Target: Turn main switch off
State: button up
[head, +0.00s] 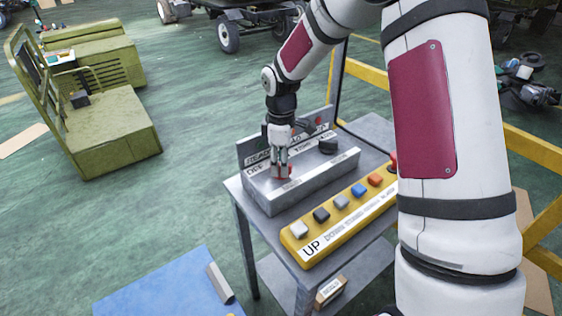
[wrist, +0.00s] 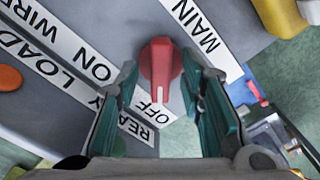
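The main switch is a red rotary knob (wrist: 161,62) on a grey control box (head: 325,172); it also shows in the head view as a small red spot (head: 285,176) under my gripper. Its white pointer mark faces the bottom of the wrist view, towards the "OFF" label. A "MAIN" label (wrist: 203,38) lies at its upper right. My gripper (wrist: 160,75) is at the knob, with one fingertip on each side of it. The fingers are apart, and narrow gaps seem to show between them and the knob; contact is unclear. In the head view my gripper (head: 281,168) points down onto the box.
The box stands on a grey metal table (head: 378,130). A yellow button panel (head: 330,240) marked "UP" lies in front of it, with several coloured buttons. A dark knob (head: 327,146) is right of my gripper. A yellow rail (head: 365,72) runs behind.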

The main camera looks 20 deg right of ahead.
jog(key=shift+r, duration=0.1)
notch_tip(320, 180, up, 12)
dwell(0.5)
jog(key=s+r+m+t+h, duration=0.1)
jog(key=s+r+m+t, duration=0.35)
jog(key=s+r, duration=0.8)
jog(key=s+m+t+y, duration=0.1)
jog(key=s+m, duration=0.7)
jog(key=s, duration=0.8)
jog(key=shift+s+f, duration=0.25)
jog(key=shift+f, duration=0.05)
